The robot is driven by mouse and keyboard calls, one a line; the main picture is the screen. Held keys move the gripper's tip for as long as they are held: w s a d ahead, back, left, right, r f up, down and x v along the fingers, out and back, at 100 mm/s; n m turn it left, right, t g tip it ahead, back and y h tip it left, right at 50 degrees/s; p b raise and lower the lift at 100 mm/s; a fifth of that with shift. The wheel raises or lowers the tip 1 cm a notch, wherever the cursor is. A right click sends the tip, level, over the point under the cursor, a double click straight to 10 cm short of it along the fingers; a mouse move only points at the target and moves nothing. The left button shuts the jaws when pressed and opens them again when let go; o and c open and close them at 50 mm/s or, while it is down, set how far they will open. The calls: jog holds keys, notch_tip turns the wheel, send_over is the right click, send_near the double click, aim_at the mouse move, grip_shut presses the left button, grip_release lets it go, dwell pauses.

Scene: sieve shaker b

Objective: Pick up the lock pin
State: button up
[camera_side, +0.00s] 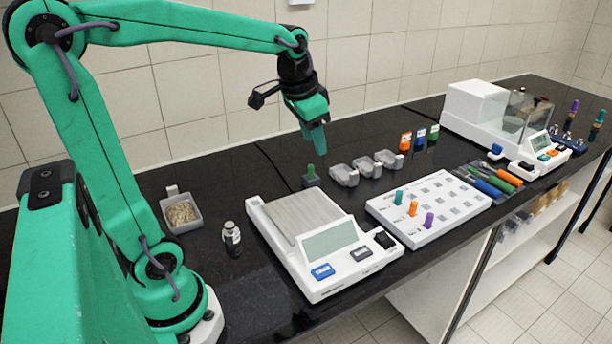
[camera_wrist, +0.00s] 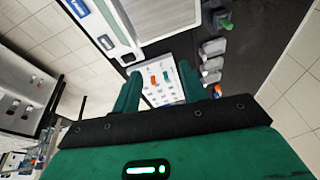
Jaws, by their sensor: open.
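My gripper (camera_side: 316,138) hangs above the bench, fingers pointing down and empty. Its two fingers show apart in the wrist view (camera_wrist: 173,85). A small green pin (camera_side: 310,172) stands upright in a dark block below and slightly left of the fingertips in the side view, apart from them. It also shows at the upper right of the wrist view (camera_wrist: 227,19), outside the fingers. Green, orange and purple pegs stand in a white board (camera_side: 400,226). No label tells me which one is the lock pin; the green pin in its block may be it.
A balance (camera_side: 322,292) stands in front of the green pin. Grey scoops (camera_side: 344,176) sit to its right. A tray of grains (camera_side: 182,228) and a metal weight (camera_side: 232,238) stand at left. Bottles (camera_side: 405,142) and a white instrument (camera_side: 476,104) are farther right.

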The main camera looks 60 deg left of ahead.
jog(key=w+a+f+g, duration=0.2)
jog(key=w+a+f, duration=0.3)
jog(key=w+a, duration=0.45)
jog(key=m+g, duration=0.1)
jog(key=m, duration=0.1)
send_over(311, 166)
jog(key=shift+h, duration=0.4)
jog(key=f, duration=1)
jog(key=shift+s+d+f, duration=0.1)
jog(key=shift+d+f, duration=0.05)
jog(key=shift+d, duration=0.05)
jog(key=shift+a+f, duration=0.25)
jog(key=shift+f, duration=0.15)
jog(key=shift+f, duration=1.15)
jog(key=shift+f, duration=0.15)
jog(key=shift+f, duration=2.45)
jog(key=shift+c, duration=0.4)
